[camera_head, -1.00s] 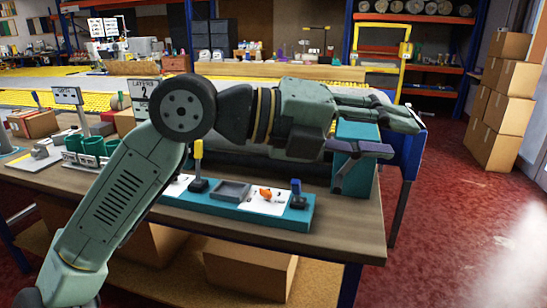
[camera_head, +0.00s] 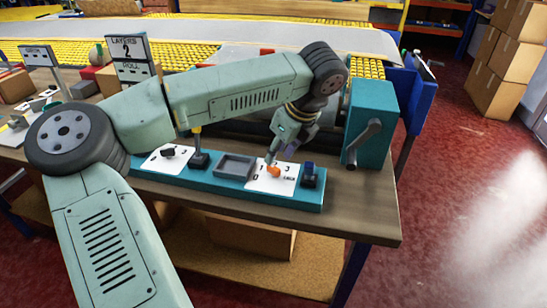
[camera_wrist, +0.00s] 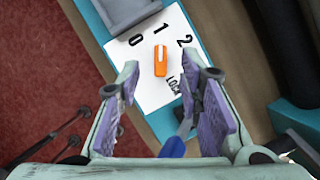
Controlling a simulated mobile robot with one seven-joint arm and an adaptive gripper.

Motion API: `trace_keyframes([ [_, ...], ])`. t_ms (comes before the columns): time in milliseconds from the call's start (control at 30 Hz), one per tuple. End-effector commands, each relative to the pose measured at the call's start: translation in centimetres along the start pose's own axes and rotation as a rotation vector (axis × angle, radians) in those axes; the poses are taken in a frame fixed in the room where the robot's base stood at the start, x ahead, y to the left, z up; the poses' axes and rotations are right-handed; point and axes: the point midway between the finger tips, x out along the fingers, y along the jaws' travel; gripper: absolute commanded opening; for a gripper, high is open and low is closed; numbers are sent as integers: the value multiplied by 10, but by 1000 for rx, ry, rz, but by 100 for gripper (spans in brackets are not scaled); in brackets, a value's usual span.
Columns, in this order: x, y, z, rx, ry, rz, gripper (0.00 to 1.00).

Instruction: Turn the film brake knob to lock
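The orange film brake knob (camera_head: 274,171) sits on a white dial plate (camera_head: 262,184) on the teal panel. In the wrist view the knob (camera_wrist: 160,62) is a short bar lying up and down in the picture. Marks 0, 1 and 2 lie around its upper side, and LOCK is at its lower right. My gripper (camera_head: 273,157) points down just above the knob. In the wrist view its fingers (camera_wrist: 160,80) are spread, one to each side of the knob, with a gap on both sides.
A blue-topped switch (camera_head: 309,175) stands right of the dial and shows between the fingers' lower parts in the wrist view. A grey tray (camera_head: 235,167), a black knob (camera_head: 167,152) and a yellow-handled lever (camera_head: 197,145) are left. A teal box with a crank (camera_head: 372,125) stands behind right.

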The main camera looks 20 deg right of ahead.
Motion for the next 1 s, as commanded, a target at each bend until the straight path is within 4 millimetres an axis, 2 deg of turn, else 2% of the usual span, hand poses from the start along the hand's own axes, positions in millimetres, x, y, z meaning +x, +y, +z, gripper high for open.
trace_keyframes([
  [200,34,0,0,1,3,1,33],
  [367,48,0,0,2,3,-1,33],
  [667,52,0,0,2,1,-1,33],
  [1000,52,0,0,1,1,-1,12],
])
